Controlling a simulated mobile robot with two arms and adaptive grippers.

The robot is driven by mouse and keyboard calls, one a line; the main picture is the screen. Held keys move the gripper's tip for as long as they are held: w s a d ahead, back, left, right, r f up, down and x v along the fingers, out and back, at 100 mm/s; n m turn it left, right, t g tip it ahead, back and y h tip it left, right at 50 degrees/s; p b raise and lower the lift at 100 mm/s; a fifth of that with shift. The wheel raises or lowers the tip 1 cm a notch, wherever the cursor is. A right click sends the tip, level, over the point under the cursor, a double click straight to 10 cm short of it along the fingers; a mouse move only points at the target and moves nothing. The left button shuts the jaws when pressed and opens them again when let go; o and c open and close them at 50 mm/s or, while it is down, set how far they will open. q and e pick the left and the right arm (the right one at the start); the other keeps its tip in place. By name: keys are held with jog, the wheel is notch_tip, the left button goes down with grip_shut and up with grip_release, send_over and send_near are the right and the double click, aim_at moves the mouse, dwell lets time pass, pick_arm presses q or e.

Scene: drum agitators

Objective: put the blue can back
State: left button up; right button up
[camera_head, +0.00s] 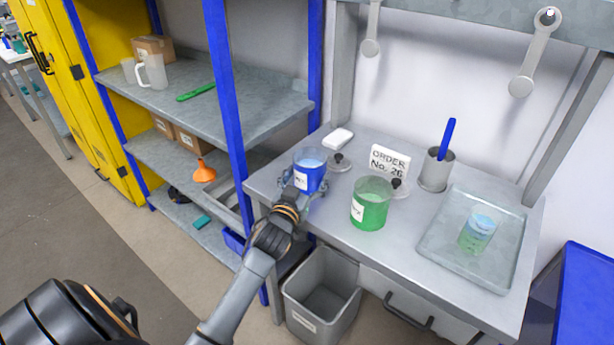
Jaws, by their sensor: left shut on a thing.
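The blue can (309,171) is an open, clear-walled can with blue contents and a white label, near the left edge of the grey bench. My left gripper (302,184) is shut on the blue can, its fingers around the can's sides. The can looks upright; whether its base touches the bench cannot be told. A similar green can (371,204) with a white label stands to its right on the bench. My right gripper is not in view.
The bench (404,249) holds two knobbed lids, a white block, an order sign (389,161), a metal cup (436,170) with a blue handle, and a tray (463,272) with a filled beaker (478,231). A grey bin (321,298) stands below; shelves (220,110) are left.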

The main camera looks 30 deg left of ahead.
pick_arm(q)
jog(key=o, duration=1.5)
jog(key=shift+f, duration=0.1)
jog(key=shift+o, duration=0.2)
jog(key=shift+s+r, duration=0.1)
jog(key=shift+r, duration=0.1)
jog(key=b+v, duration=0.1)
jog(key=v, duration=1.1)
